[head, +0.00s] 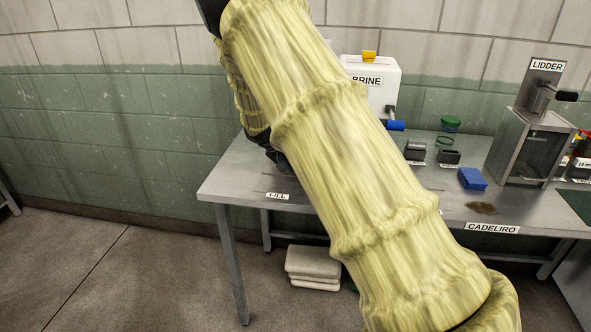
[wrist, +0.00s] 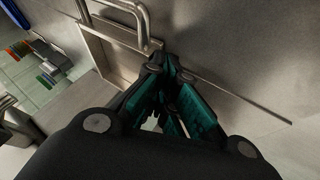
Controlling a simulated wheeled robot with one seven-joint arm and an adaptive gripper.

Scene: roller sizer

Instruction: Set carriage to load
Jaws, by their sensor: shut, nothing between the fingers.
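My gripper (wrist: 172,72) shows in the wrist view with its teal fingers drawn together and nothing held. A bent metal bar (wrist: 142,18) stands just beyond the fingertips, over a framed metal plate (wrist: 108,52). I cannot tell whether this is the carriage, or whether the fingers touch it. A thin straight rod or slot edge (wrist: 245,101) runs right from near the fingers. In the head view my yellow-sleeved arm hides most of the table's middle. Only a dark part of my gripper shows at the sleeve's left side, above the table by the FILL label (head: 278,196).
The steel table (head: 240,178) carries a white BRINE box (head: 377,80) with a blue spout, a LIDDER press (head: 525,140), a blue block (head: 472,179) and small dark holders. White folded stacks (head: 313,262) lie below. The floor left of the table is clear.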

